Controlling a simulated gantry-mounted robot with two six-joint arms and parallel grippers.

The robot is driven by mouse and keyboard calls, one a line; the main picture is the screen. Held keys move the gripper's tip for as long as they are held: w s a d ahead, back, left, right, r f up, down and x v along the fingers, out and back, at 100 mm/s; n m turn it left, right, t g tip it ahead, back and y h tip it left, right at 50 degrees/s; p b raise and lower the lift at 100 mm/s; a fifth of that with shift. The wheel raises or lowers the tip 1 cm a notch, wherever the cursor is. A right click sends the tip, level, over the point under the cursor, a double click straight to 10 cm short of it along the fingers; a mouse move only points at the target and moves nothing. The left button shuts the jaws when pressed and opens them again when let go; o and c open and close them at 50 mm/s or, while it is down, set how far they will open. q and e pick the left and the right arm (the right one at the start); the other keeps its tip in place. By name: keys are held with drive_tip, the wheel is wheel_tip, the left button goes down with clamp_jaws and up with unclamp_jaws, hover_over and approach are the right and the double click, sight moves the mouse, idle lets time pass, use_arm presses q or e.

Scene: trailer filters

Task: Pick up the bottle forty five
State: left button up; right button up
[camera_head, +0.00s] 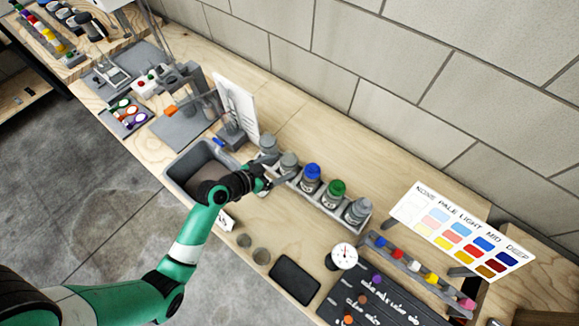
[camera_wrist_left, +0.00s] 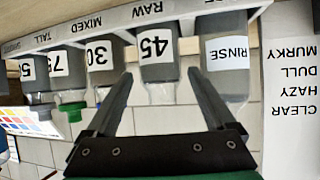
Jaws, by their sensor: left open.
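The bottle labelled 45 (camera_wrist_left: 157,58) stands upside down in the left wrist view, between my left gripper's fingers. In the head view it appears to be the grey-capped bottle (camera_head: 289,161), second from the left in the rack (camera_head: 325,207). My left gripper (camera_head: 273,174) is open in front of it. The fingers (camera_wrist_left: 160,75) reach up either side of the bottle in the left wrist view; I cannot tell whether they touch it. The gripper hides its lower part in the head view. My right gripper is not in view.
The RINSE bottle (camera_wrist_left: 227,55) and the bottle labelled 30 (camera_wrist_left: 101,58) stand close on either side. Blue-capped (camera_head: 311,177) and green-capped (camera_head: 336,192) bottles share the rack. A grey bin (camera_head: 172,172) lies left; a white board (camera_head: 238,105) stands behind it.

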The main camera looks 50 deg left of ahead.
sight(296, 160)
use_arm(q)
drive_tip(key=shift+x, duration=1.05)
drive_tip(key=shift+w+f, duration=0.2)
drive_tip(key=shift+w, duration=0.05)
drive_tip(key=b+x, duration=0.2)
drive_tip(key=x, duration=0.2)
drive_tip(key=shift+w, duration=0.25)
drive_tip(key=shift+w+f, duration=0.1)
drive_tip(key=shift+w, duration=0.2)
clamp_jaws()
